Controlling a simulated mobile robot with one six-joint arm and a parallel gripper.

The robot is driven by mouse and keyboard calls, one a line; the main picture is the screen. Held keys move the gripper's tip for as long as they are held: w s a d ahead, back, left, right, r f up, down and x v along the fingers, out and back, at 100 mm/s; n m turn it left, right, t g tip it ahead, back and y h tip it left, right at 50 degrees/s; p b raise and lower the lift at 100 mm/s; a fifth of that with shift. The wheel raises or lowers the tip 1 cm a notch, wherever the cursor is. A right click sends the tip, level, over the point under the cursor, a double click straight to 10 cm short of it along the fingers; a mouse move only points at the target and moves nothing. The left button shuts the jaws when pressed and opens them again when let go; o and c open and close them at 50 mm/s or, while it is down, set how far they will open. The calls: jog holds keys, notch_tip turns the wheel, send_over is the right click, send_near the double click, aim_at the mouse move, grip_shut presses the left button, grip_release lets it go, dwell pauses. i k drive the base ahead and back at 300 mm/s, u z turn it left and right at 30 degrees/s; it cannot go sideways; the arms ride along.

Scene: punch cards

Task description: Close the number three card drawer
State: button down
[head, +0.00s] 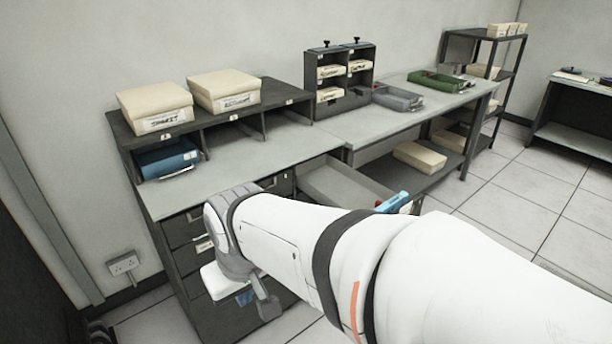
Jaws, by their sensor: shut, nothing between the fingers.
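One card drawer (345,186) stands pulled out to the right of the dark cabinet (205,325), its pale interior facing up. Its number is not readable, and my arm covers its near part. A light-blue item (393,201) shows at its outer end, with a small red spot beside it. My gripper (267,306) hangs low in front of the cabinet's drawer fronts, to the left of the open drawer and apart from it. It is partly hidden by my wrist; it is shut and empty.
Two cream boxes (223,88) sit on the desk's pigeonhole shelf, with a blue binder (168,158) below. A workbench (372,122) on the right carries a small card rack (340,77), a grey tray (397,97) and a green tray (436,81). Tiled floor at right is clear.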

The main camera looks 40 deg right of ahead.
aim_at(330, 182)
jog(key=z, duration=1.85)
jog(key=k, duration=1.2)
jog(key=u, duration=0.3)
jog(key=i, duration=2.05)
jog(key=z, duration=0.8)
